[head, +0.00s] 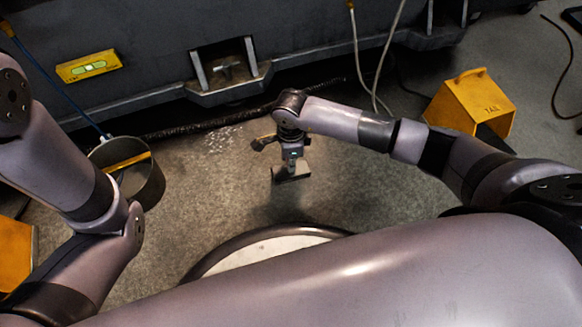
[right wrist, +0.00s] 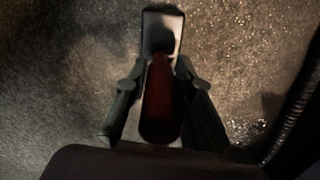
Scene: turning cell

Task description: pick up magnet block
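The magnet block (right wrist: 161,25) shows in the right wrist view as a pale metallic piece with a dark red, elongated handle-like part (right wrist: 160,100) on it. The fingers of my right gripper (right wrist: 162,75) lie along both sides of the red part and appear closed on it. In the head view my right gripper (head: 292,150) points down, with the dark block (head: 291,173) below it. A shadow lies on the floor apart from the block, so it looks held above the floor. My left gripper is out of view; only my left arm shows.
A grey machine base (head: 300,40) runs along the back, with a yellow level-like plate (head: 88,67) on it. A round dark bin (head: 143,185) stands at left, a yellow box (head: 470,100) at right. A dark hose (right wrist: 295,115) lies on the floor. Floor around the block is clear.

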